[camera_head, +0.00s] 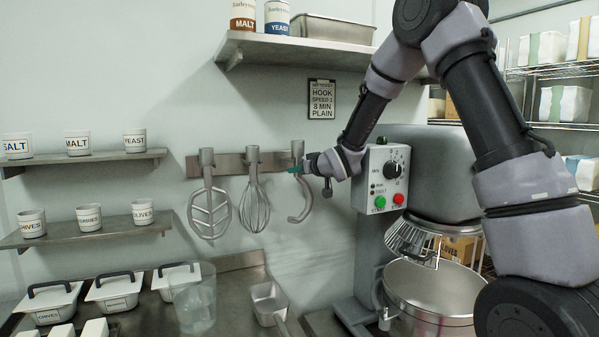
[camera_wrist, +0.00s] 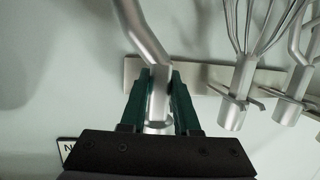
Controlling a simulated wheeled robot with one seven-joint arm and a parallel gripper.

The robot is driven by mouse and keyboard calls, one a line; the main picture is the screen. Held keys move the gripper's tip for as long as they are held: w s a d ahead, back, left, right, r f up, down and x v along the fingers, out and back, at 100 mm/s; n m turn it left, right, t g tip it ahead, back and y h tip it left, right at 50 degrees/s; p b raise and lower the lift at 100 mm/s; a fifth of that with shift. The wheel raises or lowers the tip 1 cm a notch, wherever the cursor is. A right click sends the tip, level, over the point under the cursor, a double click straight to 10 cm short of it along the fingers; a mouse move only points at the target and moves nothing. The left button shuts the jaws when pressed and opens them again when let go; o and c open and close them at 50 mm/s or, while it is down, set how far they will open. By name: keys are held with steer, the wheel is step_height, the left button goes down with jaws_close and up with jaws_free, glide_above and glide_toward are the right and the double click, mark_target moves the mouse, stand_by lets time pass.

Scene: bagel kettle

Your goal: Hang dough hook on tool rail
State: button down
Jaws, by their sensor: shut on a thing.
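The dough hook (camera_head: 301,197) is a curved grey metal tool at the right end of the tool rail (camera_head: 228,164) in the head view. Its top lies against the rail, but I cannot tell whether it is seated on a peg. My gripper (camera_head: 297,170) reaches in from the right and is shut on the hook's shank. In the wrist view the dark green fingers (camera_wrist: 160,98) close around the shank of the hook (camera_wrist: 145,35), with the rail (camera_wrist: 200,75) just behind. A flat beater (camera_head: 209,208) and a wire whisk (camera_head: 253,200) hang on the rail to the left.
The mixer (camera_head: 425,170) with its steel bowl (camera_head: 428,295) stands close to the right. A shelf (camera_head: 300,45) is above the rail. The wall under the hook is clear.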

steer(key=shift+w+a, duration=0.3)
steer(key=shift+w, duration=0.45)
steer(key=shift+w+a, duration=0.3)
steer(key=shift+w, duration=0.4)
steer(key=shift+f, duration=0.1)
steer(key=shift+f, duration=0.75)
steer(key=shift+c, duration=1.2)
jaws_free()
